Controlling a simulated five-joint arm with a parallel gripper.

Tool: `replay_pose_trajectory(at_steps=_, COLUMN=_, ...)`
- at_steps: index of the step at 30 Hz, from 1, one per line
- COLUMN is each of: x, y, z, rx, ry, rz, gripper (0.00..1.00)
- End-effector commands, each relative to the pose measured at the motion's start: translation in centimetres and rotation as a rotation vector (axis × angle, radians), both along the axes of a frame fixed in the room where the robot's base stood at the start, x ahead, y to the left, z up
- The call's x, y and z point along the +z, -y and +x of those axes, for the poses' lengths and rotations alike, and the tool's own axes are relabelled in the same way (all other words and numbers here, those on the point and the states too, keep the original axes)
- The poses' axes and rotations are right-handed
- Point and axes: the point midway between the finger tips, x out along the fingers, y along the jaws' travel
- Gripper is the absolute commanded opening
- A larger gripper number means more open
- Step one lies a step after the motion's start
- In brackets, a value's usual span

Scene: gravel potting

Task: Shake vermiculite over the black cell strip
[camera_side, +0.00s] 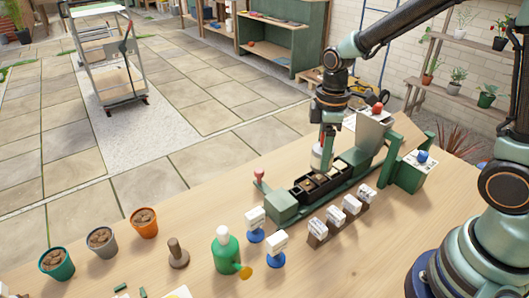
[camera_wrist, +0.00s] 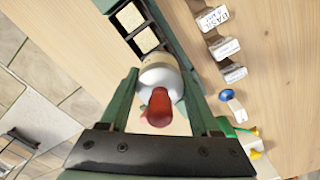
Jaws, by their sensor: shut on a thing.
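My gripper (camera_side: 322,150) is over the black cell strip (camera_side: 299,194), with the arm reaching down from above. Its fingers (camera_wrist: 160,88) are shut around a pale, round-bodied shaker (camera_wrist: 161,70) with a red end (camera_wrist: 159,108) facing the wrist camera. The shaker's pale body also shows in the side view (camera_side: 317,159), just above the strip. The strip lies in a green holder (camera_side: 283,206). Cells at its left look dark brown inside; those toward the right look pale. Two pale cells also show in the wrist view, beyond the shaker. I cannot see any grains falling.
White labels on brown blocks (camera_side: 318,232) stand in front of the strip, with two blue-based ones (camera_side: 277,244) further left. A green bottle (camera_side: 226,250), a wooden peg (camera_side: 178,254) and three gravel-filled pots (camera_side: 102,241) stand at the left. A green machine (camera_side: 411,171) stands right.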

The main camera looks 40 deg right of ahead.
Motion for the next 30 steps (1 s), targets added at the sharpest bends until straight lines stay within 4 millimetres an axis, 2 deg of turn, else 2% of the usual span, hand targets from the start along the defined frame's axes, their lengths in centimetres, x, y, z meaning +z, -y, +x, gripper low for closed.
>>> replay_pose_trajectory(at_steps=7, x=0.0, y=-0.1, z=0.0, rx=0.000, ry=0.000, rz=0.000, gripper=0.23)
replay_pose_trajectory(at_steps=14, x=0.0, y=-1.1, z=0.0, rx=0.001, ry=0.000, rz=0.000, gripper=0.23)
replay_pose_trajectory(at_steps=21, x=0.0, y=0.9, z=0.0, rx=-0.004, ry=0.000, rz=0.000, gripper=0.23)
replay_pose_trajectory(at_steps=24, x=0.0, y=1.2, z=0.0, rx=0.000, ry=0.000, rz=0.000, gripper=0.23)
replay_pose_trajectory(at_steps=30, x=0.0, y=-0.4, z=0.0, rx=0.004, ry=0.000, rz=0.000, gripper=0.23)
